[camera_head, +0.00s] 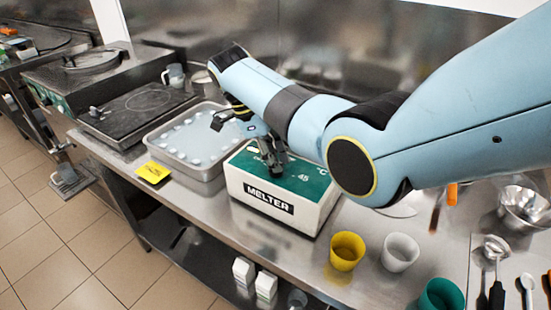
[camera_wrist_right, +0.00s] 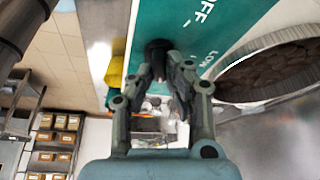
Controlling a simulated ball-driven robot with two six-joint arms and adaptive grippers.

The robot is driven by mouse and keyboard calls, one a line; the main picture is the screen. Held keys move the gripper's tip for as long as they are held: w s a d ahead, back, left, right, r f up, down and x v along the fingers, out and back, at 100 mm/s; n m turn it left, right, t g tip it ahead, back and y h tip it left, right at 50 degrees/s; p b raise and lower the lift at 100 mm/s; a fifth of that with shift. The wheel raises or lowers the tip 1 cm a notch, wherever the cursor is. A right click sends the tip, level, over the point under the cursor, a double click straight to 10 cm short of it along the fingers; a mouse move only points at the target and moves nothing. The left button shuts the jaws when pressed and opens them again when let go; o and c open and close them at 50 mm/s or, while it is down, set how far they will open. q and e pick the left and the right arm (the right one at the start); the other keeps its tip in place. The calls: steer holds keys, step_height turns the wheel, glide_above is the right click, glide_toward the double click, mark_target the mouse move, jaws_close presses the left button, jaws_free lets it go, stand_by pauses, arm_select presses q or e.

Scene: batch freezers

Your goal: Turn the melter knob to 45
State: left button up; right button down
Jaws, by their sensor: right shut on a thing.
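The melter (camera_head: 285,205) is a white box with a green top panel and a "MELTER" label on its front. A "45" mark and "°C" show on the green panel. My right gripper (camera_head: 270,160) reaches down onto this panel and hides the knob in the head view. In the right wrist view, the dark knob (camera_wrist_right: 157,46) stands out from the green panel (camera_wrist_right: 180,28), near the words "OFF" and "LOW". My right gripper (camera_wrist_right: 163,75) is shut on the knob, its fingers on either side. The knob's pointer cannot be made out. My left gripper is not in view.
A metal tray (camera_head: 205,172) with pale pieces stands left of the melter, beside a yellow sign (camera_head: 152,172). A yellow cup (camera_head: 346,251), a white cup (camera_head: 399,252) and a green cup (camera_head: 441,294) stand to the right. A round well (camera_wrist_right: 265,78) holds brown pieces.

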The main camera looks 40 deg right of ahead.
steer(key=shift+f, duration=0.1)
steer(key=c, duration=1.3)
jaws_free()
